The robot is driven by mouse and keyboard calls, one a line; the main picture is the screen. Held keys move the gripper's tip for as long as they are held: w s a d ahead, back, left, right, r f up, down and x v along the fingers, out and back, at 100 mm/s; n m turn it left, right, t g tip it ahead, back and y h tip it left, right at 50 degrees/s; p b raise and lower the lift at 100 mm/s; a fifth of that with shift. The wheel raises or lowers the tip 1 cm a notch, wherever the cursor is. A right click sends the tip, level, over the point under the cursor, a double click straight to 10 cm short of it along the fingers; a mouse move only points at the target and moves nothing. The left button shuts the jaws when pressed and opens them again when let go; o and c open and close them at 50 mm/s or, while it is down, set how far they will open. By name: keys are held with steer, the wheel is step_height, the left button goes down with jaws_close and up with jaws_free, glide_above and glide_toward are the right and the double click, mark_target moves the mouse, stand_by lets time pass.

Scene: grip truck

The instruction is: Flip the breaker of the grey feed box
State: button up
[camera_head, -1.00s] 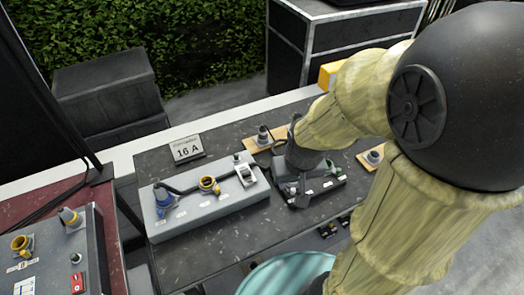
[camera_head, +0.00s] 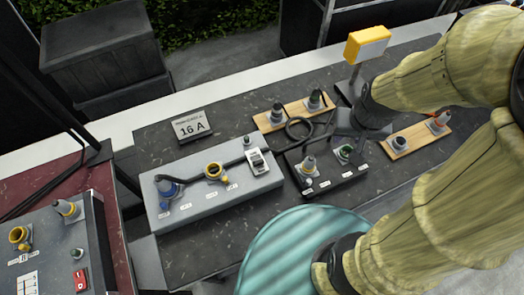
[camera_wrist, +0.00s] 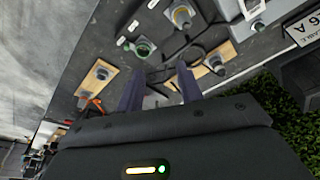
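The long light-grey feed box (camera_head: 200,203) lies on the dark table in the head view. Its white breaker (camera_head: 258,162) with a dark lever sits at the box's right end; whether the lever is up or down is too small to tell. In the wrist view part of the box (camera_wrist: 272,14) and the white breaker (camera_wrist: 252,8) show at the top right. My gripper (camera_wrist: 160,82) has its two fingers apart with nothing between them. In the head view my gripper is right of the breaker, clear of it.
A black box (camera_head: 325,180) with connectors sits right of the feed box, with wooden boards (camera_head: 292,108) (camera_head: 415,138) around it. A dark cable (camera_head: 299,128) loops between. A grey box with a red switch (camera_head: 80,280) is at left.

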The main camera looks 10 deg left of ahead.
steer(key=shift+s, duration=0.1)
steer(key=shift+o, duration=1.4)
steer(key=shift+a, duration=0.1)
steer(key=n+g+b, duration=0.3)
steer(key=n+b, duration=0.2)
steer(key=n, duration=0.1)
glide_above(258, 161)
steer(key=shift+w+f, duration=0.2)
steer(key=shift+f, duration=0.25)
steer(key=shift+f, duration=0.1)
step_height(258, 161, down, 17)
steer(key=shift+f+b, duration=0.15)
steer(key=shift+b, duration=0.15)
